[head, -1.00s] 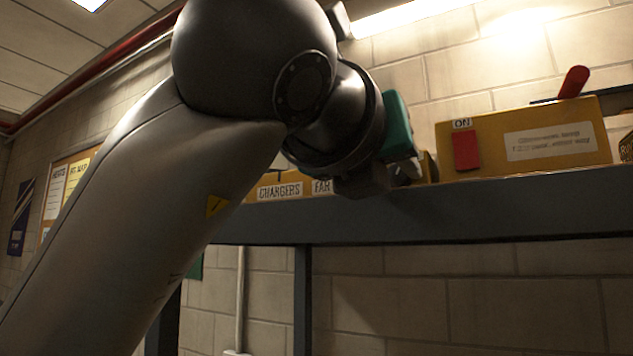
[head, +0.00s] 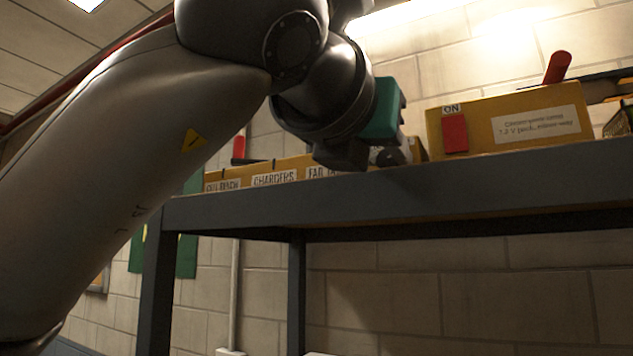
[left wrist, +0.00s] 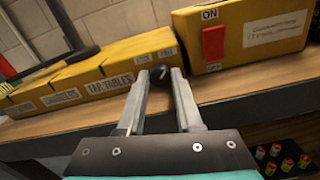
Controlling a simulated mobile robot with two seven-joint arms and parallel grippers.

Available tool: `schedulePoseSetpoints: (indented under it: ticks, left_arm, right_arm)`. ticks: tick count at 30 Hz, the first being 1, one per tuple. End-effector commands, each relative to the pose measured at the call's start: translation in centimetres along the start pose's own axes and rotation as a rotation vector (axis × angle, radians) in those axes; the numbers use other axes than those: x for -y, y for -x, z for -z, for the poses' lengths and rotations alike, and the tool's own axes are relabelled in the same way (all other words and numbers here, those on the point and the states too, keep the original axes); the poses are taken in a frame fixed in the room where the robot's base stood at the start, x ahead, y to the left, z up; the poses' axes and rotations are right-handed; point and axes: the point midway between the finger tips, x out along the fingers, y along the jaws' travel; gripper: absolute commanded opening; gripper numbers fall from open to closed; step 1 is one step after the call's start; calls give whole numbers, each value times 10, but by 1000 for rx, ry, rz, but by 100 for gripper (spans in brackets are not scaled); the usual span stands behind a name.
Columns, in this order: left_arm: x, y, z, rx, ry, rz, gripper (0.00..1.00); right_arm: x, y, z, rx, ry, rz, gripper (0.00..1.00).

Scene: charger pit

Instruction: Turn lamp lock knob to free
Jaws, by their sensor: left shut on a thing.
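A small dark, round, knob-like thing (left wrist: 158,73) sits between the fingertips of my left gripper (left wrist: 160,82) in the left wrist view. The two grey fingers are close on either side of it, and the gripper is shut on it. I cannot read any mark on it or tell which way it is turned. In the head view my left gripper (head: 394,155) is at the shelf edge, left of the yellow box with the ON label, and mostly hidden by its own wrist. My right gripper is in neither view.
A yellow box (head: 490,148) with a red switch (head: 455,134) labelled ON stands right of my left gripper. Labelled yellow bins (left wrist: 105,83) line the shelf (head: 500,170) to the left. Several cells stand in a dark holder (left wrist: 280,172) below the shelf edge.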

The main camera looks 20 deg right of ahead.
Motion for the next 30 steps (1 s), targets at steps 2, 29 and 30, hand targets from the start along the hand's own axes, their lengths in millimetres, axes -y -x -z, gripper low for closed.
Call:
schedulePoseSetpoints:
  ticks: [2, 29, 30]
  left_arm:
    - [0, 0, 1, 0, -26, -1, 0]
    - [-2, 1, 1, 0, -32, 1, 64]
    - [-5, 2, 1, 0, -32, 2, 64]
  right_arm:
    - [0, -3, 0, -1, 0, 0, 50]
    - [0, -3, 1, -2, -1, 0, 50]
    - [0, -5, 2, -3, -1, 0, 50]
